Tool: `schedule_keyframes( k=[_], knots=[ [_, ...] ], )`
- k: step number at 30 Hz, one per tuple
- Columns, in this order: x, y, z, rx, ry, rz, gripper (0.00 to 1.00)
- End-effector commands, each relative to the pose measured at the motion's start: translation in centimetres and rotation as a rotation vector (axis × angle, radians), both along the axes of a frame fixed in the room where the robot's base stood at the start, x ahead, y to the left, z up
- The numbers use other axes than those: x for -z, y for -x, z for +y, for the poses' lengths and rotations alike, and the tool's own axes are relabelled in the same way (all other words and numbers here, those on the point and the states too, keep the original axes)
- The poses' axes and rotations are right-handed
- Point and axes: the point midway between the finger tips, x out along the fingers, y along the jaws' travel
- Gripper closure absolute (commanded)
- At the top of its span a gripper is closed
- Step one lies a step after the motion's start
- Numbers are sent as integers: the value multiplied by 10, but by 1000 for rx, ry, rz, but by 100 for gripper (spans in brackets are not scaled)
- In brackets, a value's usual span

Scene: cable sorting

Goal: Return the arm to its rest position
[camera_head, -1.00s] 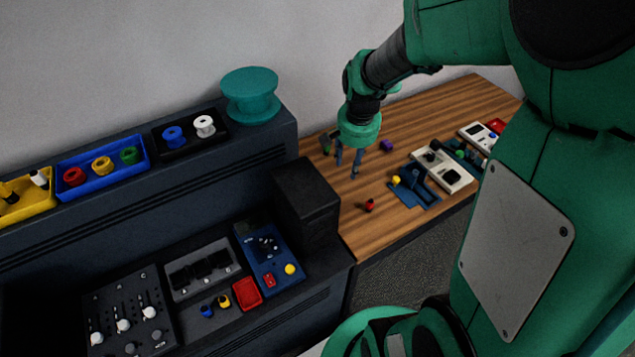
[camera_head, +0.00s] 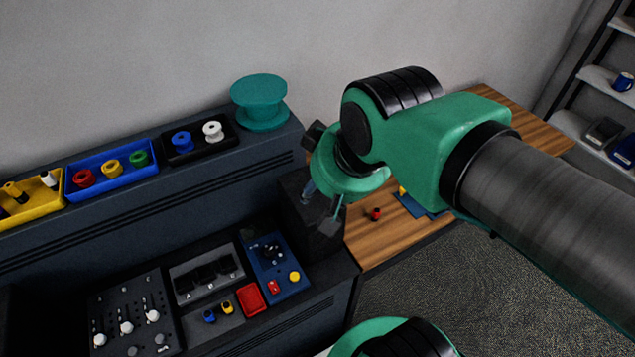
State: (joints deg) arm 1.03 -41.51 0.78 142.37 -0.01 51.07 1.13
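My green arm reaches in from the right and bends down at the wrist. My gripper (camera_head: 318,208) hangs above and in front of the black box (camera_head: 296,233) between the dark console and the wooden table. Its two fingers are apart and nothing shows between them. The arm hides most of the wooden table (camera_head: 372,247) and the things on it.
The dark console carries a teal spool (camera_head: 260,100), a black tray (camera_head: 184,157), a blue tray (camera_head: 100,183) and a yellow tray (camera_head: 32,209). Control panels (camera_head: 205,275) lie below. A small red piece (camera_head: 376,214) is on the table. Shelves (camera_head: 605,85) stand far right.

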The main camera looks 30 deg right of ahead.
Motion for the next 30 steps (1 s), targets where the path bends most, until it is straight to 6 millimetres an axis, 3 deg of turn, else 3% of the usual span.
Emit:
schedule_keyframes(
  k=[4,14,24,30],
  knots=[
    [-3,9,5,-33,9,-14,60],
    [-3,10,6,-37,10,-15,60],
    [19,9,6,-36,10,-15,60],
    [19,9,6,-36,10,-15,60]
  ],
)
